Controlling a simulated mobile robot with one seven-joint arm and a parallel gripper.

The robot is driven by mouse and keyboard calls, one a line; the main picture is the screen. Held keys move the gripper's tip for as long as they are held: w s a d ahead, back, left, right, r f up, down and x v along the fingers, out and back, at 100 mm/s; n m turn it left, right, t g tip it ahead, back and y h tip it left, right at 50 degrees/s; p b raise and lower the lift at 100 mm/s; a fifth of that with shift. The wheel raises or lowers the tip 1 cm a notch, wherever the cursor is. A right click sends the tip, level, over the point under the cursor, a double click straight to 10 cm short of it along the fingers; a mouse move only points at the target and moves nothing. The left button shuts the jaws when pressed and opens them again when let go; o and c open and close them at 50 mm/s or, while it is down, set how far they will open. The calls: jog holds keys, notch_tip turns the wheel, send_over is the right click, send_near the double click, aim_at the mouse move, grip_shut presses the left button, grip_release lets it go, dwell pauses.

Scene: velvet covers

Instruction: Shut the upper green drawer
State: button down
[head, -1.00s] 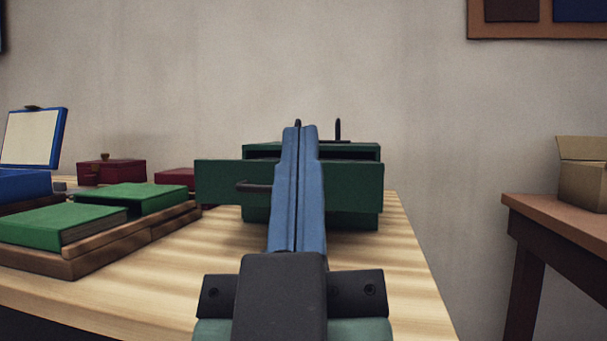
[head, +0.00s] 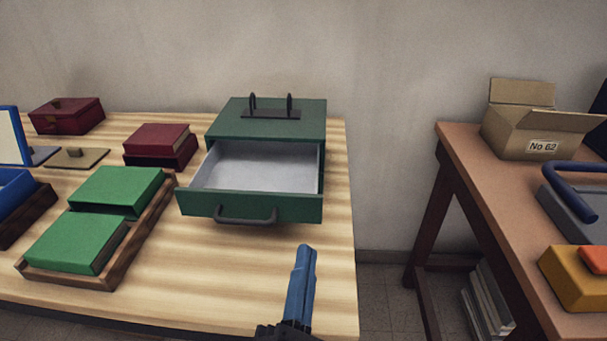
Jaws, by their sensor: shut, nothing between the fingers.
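The upper green drawer (head: 252,205) is pulled out toward me from the green cabinet (head: 267,119). Its pale inside shows and looks empty. A dark bar handle (head: 245,216) is on its front. The lower part of the cabinet is hidden behind the open drawer. My gripper (head: 306,250) shows as blue fingers, shut and empty. In the picture it is just below the right part of the drawer front, apart from it.
A brown table to the right, across a gap, holds an open cardboard box (head: 537,133). The table front is mostly clear.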

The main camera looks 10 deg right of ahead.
jog(key=s+a+n+g+y+p, duration=0.2)
jog(key=s+n+p, duration=0.3)
jog(key=n+p, duration=0.55)
jog(key=p, duration=0.2)
send_near(305, 213)
jog(key=x, duration=0.7)
